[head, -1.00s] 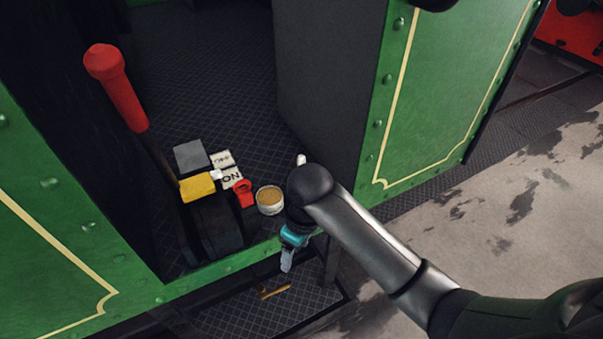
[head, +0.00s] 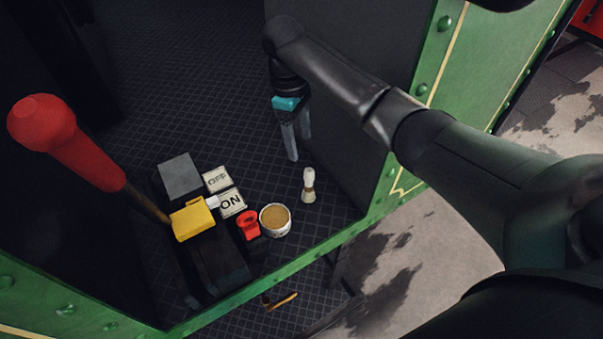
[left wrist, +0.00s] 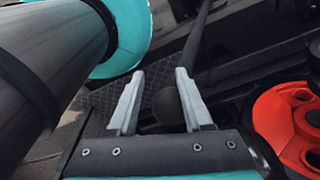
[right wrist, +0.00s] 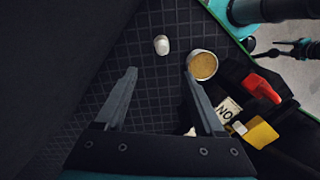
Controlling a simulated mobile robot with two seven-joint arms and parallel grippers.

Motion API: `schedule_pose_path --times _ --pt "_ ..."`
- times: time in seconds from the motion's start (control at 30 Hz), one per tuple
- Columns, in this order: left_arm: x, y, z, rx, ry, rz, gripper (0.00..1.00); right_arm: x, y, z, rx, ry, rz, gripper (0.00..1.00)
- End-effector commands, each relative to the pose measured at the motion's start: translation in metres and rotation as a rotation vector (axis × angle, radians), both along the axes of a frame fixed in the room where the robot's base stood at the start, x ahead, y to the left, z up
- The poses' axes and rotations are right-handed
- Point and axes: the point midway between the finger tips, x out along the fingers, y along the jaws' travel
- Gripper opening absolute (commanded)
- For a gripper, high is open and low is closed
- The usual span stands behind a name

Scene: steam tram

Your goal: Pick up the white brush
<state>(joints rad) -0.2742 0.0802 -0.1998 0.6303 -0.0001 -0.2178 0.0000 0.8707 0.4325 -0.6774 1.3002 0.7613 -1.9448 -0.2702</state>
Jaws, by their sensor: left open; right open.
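The white brush (head: 309,185) stands upright on the dark gridded floor of the tram, right of a round tin. In the right wrist view the brush (right wrist: 162,45) shows from above as a small white shape, beyond the fingertips. My right gripper (head: 292,140) is open and empty. In the head view it points down, above and a little left of the brush, apart from it. My left gripper (left wrist: 158,88) is open with nothing between its fingers; it shows only in its own wrist view. The foot of the brush is partly hard to make out.
A tin with tan contents (head: 275,219) stands left of the brush. A red clip-like object (head: 248,225), ON and OFF plates (head: 231,202), a yellow block (head: 193,219) and a red-handled lever (head: 70,140) are further left. A dark wall (head: 340,120) rises close on the right.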

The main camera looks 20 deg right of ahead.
Motion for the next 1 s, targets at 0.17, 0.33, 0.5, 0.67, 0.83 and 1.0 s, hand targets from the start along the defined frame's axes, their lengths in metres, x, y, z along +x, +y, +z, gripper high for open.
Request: schedule_pose_path --times 0.17,0.33,0.5,0.67,0.83,1.0 --pt "-0.027 0.001 -0.005 0.003 0.041 -0.001 0.5 -0.005 -0.003 -0.034 -0.002 0.006 -0.001 0.71" --pt "-0.038 0.002 -0.009 0.004 0.061 -0.001 0.5 -0.008 -0.006 -0.07 -0.002 0.005 -0.001 0.71" --pt "-0.034 0.002 -0.011 0.004 0.053 -0.002 0.5 -0.01 -0.008 -0.091 -0.001 0.002 0.0 0.71" --pt "-0.023 0.001 -0.011 0.002 0.036 -0.002 0.5 -0.011 -0.009 -0.1 -0.001 0.001 0.0 0.71" --pt "-0.019 0.0 -0.012 0.001 0.028 -0.001 0.5 -0.019 -0.016 -0.122 -0.002 0.004 -0.001 0.71" --pt "-0.02 0.0 -0.016 0.001 0.029 -0.001 0.5 -0.021 -0.018 -0.143 -0.001 0.003 0.0 0.71"
